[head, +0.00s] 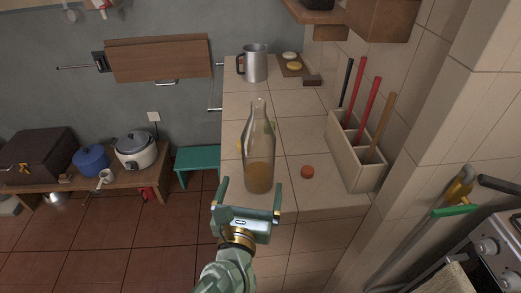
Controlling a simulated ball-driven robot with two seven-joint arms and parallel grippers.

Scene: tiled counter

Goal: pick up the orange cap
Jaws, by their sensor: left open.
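The orange cap (307,172) lies on the tiled counter (297,147), right of a clear glass bottle (259,150). The bottle stands upright, has no cap on its neck and holds some brownish liquid at the bottom. My left gripper (249,190) is open, with its two fingers apart and pointing toward the counter. It shows at the counter's front edge, just in front of the bottle and to the left of the cap. Nothing shows between its fingers except the view of the bottle's base behind. My right gripper is not in view.
A beige holder (355,155) with long-handled tools stands right of the cap, by the wall. A metal mug (255,64) and a small board (293,66) stand at the back. Something yellow and green is partly hidden behind the bottle. A stove (490,255) is at lower right.

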